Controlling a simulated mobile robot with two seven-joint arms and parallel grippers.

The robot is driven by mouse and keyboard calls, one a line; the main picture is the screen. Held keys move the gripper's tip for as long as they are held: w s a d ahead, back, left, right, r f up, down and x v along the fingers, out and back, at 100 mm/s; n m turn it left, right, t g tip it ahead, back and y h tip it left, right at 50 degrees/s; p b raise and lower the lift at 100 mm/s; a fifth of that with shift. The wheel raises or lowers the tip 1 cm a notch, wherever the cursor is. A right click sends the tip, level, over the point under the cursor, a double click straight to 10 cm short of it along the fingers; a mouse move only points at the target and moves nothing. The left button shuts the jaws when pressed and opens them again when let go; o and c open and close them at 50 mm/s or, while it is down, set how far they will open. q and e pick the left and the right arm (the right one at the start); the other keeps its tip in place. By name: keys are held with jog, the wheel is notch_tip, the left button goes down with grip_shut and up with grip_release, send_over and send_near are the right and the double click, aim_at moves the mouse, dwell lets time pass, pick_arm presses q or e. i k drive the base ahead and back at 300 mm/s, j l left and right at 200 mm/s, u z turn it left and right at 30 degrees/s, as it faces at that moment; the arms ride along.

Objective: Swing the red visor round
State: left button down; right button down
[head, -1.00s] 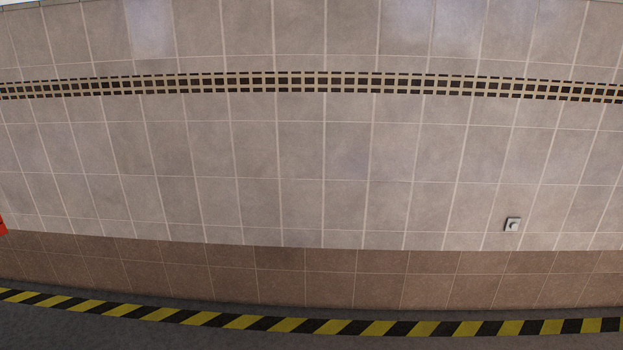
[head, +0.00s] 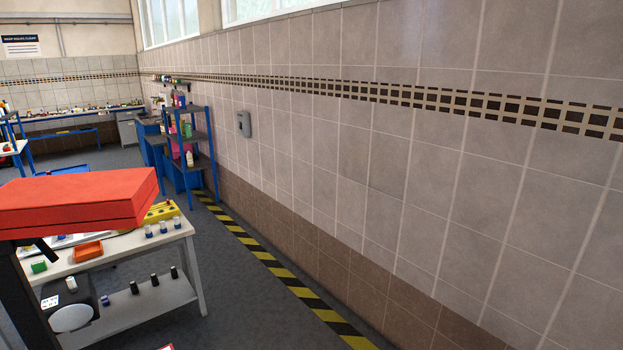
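A large, thick red slab (head: 85,203), which looks like the red visor, fills the near left of the head view. It is cut off by the left edge. A dark upright post (head: 35,295) stands beneath it, but I cannot tell how the two are joined. Neither of my grippers is in view, and nothing is seen touching the slab.
Behind the slab stands a workbench (head: 150,241) with small jars, a yellow case (head: 161,212) and an orange bin (head: 87,251). A blue shelf unit (head: 190,150) stands farther back by the tiled wall (head: 400,180). Grey floor (head: 245,310) is clear between bench and wall.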

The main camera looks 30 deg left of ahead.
aim_at(32, 209)
jog(key=i+u, duration=0.15)
jog(key=u, duration=0.25)
jog(key=i+l+u, duration=0.1)
jog(key=u, duration=0.25)
jog(key=i+l+u, duration=0.15)
jog(key=u, duration=0.25)
jog(key=i+l+u, duration=0.1)
jog(key=u, duration=0.25)
jog(key=i+l+u, duration=0.1)
jog(key=u, duration=0.3)
jog(key=i+l+u, duration=0.1)
jog(key=u, duration=0.25)
jog(key=l+u, duration=0.15)
jog(key=u, duration=0.25)
jog(key=i+l+u, duration=0.1)
jog(key=u, duration=0.3)
jog(key=k+l, duration=0.05)
